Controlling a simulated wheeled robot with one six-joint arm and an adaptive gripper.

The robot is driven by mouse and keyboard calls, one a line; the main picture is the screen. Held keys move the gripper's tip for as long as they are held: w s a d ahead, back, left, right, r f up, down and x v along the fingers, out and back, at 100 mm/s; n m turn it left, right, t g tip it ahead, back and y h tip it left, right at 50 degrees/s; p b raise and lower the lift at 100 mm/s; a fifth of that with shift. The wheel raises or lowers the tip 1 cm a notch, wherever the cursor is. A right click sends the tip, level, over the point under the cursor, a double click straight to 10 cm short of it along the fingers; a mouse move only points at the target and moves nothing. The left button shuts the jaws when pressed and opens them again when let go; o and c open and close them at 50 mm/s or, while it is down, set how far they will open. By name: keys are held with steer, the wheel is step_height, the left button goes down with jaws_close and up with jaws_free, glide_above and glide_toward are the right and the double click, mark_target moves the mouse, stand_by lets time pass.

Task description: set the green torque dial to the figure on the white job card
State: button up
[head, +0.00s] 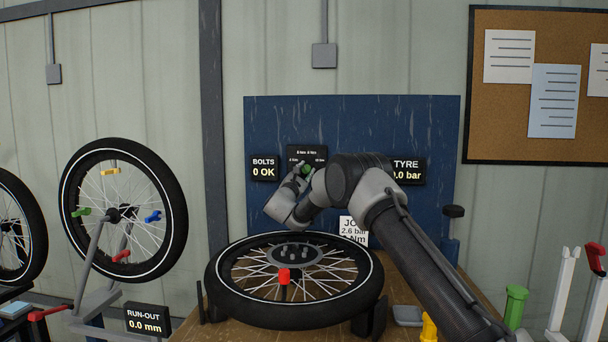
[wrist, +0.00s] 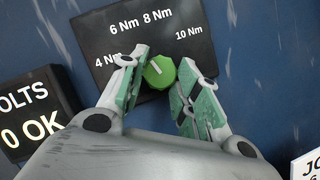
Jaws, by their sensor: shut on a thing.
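The green torque dial (wrist: 160,72) sits on a dark panel (wrist: 190,48) marked 4, 6, 8 and 10 Nm. Its short white mark points up and left, roughly toward the 6 Nm label. My gripper (wrist: 162,80) is shut on the dial, one finger on each side. In the head view the dial (head: 307,169) shows small on the blue board, with my gripper (head: 304,172) at it. The white job card (head: 347,228) is partly hidden by my arm.
A BOLTS display (head: 264,168) reads 0 OK, left of the dial panel. A TYRE display (head: 408,171) is partly behind my arm.

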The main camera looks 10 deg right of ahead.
steer(key=o, duration=1)
steer(key=r+v, duration=0.1)
steer(key=v, duration=0.4)
steer(key=r+v, duration=0.1)
steer(key=v, duration=0.5)
steer(key=s+r+v, duration=0.1)
steer(key=v, duration=0.4)
steer(key=shift+s+a+r, duration=0.2)
steer(key=shift+a+r, duration=0.05)
steer(key=shift+a, duration=0.15)
